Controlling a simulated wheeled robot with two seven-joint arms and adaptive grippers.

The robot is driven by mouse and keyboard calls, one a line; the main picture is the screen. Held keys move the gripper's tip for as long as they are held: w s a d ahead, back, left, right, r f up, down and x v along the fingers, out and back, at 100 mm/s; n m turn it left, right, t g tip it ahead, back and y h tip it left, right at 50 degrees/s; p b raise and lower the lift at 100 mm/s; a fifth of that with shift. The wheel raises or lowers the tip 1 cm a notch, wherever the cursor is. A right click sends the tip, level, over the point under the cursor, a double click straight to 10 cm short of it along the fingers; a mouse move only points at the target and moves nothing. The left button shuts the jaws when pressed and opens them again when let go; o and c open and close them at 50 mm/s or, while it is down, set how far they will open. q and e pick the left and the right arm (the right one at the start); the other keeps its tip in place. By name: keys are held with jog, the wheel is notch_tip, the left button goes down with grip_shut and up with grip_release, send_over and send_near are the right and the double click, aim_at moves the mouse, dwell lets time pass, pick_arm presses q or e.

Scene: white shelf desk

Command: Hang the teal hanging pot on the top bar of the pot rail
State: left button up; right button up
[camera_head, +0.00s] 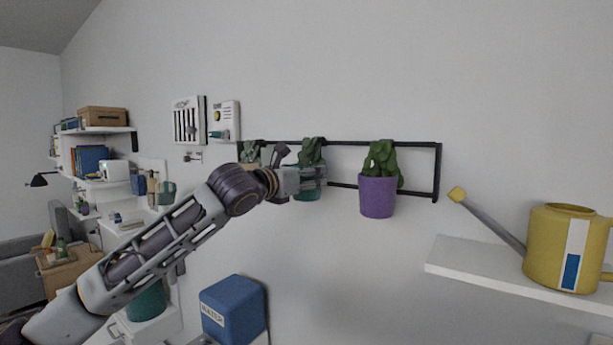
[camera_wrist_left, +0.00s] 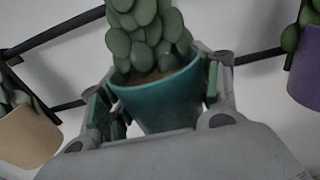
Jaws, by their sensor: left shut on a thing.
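The teal hanging pot (camera_head: 308,192), with a leafy green plant, is upright in front of the pot rail (camera_head: 438,172). In the head view its plant overlaps the black top bar (camera_head: 346,143); I cannot tell whether its hook touches the bar. My left gripper (camera_head: 312,178) is shut on the pot. The left wrist view shows the teal pot (camera_wrist_left: 165,102) between the two fingers (camera_wrist_left: 160,95), one on each side. My right gripper is not in view.
A purple pot (camera_head: 378,197) hangs on the rail to the right. A beige pot (camera_wrist_left: 28,136) is to the left, mostly hidden behind my arm in the head view. A white shelf (camera_head: 465,258) with a yellow watering can (camera_head: 548,240) is at right. A blue water box (camera_head: 235,308) stands below.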

pick_arm(q)
jog(key=o, duration=1.5)
jog(key=shift+o, duration=0.2)
jog(key=shift+s+a, duration=0.1)
jog(key=v, duration=1.1)
jog(key=shift+s+a, duration=0.2)
jog(key=shift+s, duration=0.1)
